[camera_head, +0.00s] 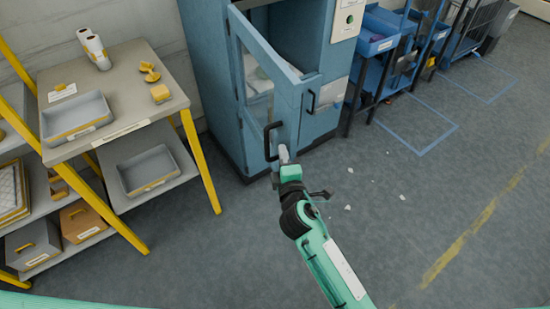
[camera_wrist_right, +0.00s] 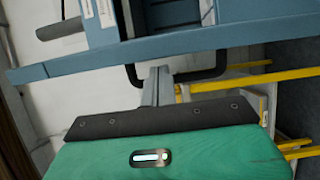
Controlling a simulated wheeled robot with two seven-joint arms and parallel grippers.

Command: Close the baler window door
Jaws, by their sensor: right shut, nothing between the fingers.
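The blue baler (camera_head: 205,60) stands at the top middle in the head view. Its window door (camera_head: 290,88) has a blue frame with a clear pane and stands open, swung out from the opening. A black bar handle (camera_head: 266,142) is on the door, and the handle shows in the right wrist view (camera_wrist_right: 220,73). My right gripper (camera_head: 283,152) is shut and empty, right beside this handle. In the right wrist view its closed fingers (camera_wrist_right: 157,82) reach up to the handle and door edge; I cannot tell whether they touch. My left gripper is not in view.
A table (camera_head: 165,107) with a grey tray (camera_head: 100,123) and yellow-legged shelves stand at left. A second black handle (camera_head: 311,102) is on the baler's front. Blue racks (camera_head: 375,70) stand to the right. White scraps (camera_head: 348,207) lie on the otherwise open floor.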

